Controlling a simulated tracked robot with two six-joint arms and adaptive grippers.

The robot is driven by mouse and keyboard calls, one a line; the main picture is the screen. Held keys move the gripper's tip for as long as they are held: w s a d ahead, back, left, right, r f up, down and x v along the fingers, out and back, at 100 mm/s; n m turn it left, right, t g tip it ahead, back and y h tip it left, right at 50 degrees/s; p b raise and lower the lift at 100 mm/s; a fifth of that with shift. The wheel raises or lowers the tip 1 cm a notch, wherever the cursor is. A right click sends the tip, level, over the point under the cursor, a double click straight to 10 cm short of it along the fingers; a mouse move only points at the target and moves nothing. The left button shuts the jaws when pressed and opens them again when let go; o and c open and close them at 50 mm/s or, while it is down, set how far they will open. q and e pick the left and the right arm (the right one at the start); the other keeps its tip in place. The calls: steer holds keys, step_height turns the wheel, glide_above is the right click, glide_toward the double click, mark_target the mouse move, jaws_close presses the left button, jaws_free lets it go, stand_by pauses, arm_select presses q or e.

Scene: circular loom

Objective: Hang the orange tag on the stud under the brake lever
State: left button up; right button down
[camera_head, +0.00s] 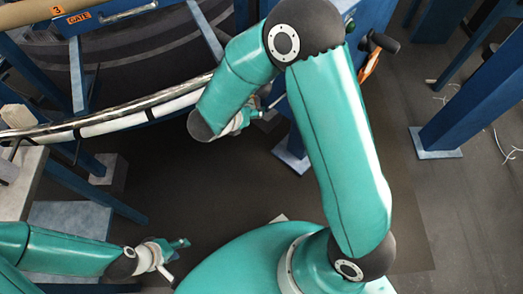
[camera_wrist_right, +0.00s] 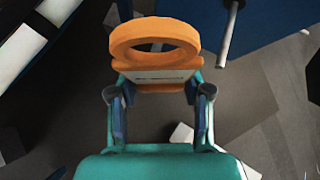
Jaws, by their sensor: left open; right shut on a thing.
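The orange tag (camera_wrist_right: 155,72), a plate with a ring on top, is upright in the right wrist view. My right gripper (camera_wrist_right: 158,92) is shut on its lower plate. A pale rod (camera_wrist_right: 229,35), seemingly the stud, stands out from a blue panel to the right of the ring, apart from it in the picture. In the head view, my right gripper (camera_head: 243,120) is partly hidden by its arm and the tag is not visible. The black-knobbed brake lever (camera_head: 383,42) shows at the upper right. My left gripper (camera_head: 178,262) is open and empty at the lower left.
A blue frame post (camera_head: 297,140) stands just right of my right gripper. The loom's curved metal rail (camera_head: 130,108) runs along the left. Another blue post (camera_head: 452,125) stands at the right. Dark floor (camera_head: 215,185) lies clear between my arms.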

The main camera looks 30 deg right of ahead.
arm_select(q)
step_height(320, 180, down, 6)
steer(key=b, duration=0.4)
steer(key=shift+f, duration=0.15)
arm_select(e)
steer(key=s+d+f+m+g+h, duration=0.1)
steer(key=s+d+f+m+g, duration=0.1)
steer(key=s+f+m+g, duration=0.1)
step_height(320, 180, down, 4)
steer(key=shift+s+d+r+m+g, duration=0.15)
steer(key=shift+s+d+m+g, duration=0.25)
steer(key=shift+s, duration=0.85)
steer(key=shift+a+r, duration=0.15)
steer(key=shift+r, duration=0.1)
steer(key=shift+w, duration=0.1)
arm_select(q)
steer(key=shift+b, duration=0.3)
arm_select(e)
steer(key=shift+w+d, duration=0.2)
steer(key=shift+d, duration=0.9)
arm_select(q)
steer(key=shift+f, duration=0.25)
arm_select(e)
steer(key=shift+d, duration=0.2)
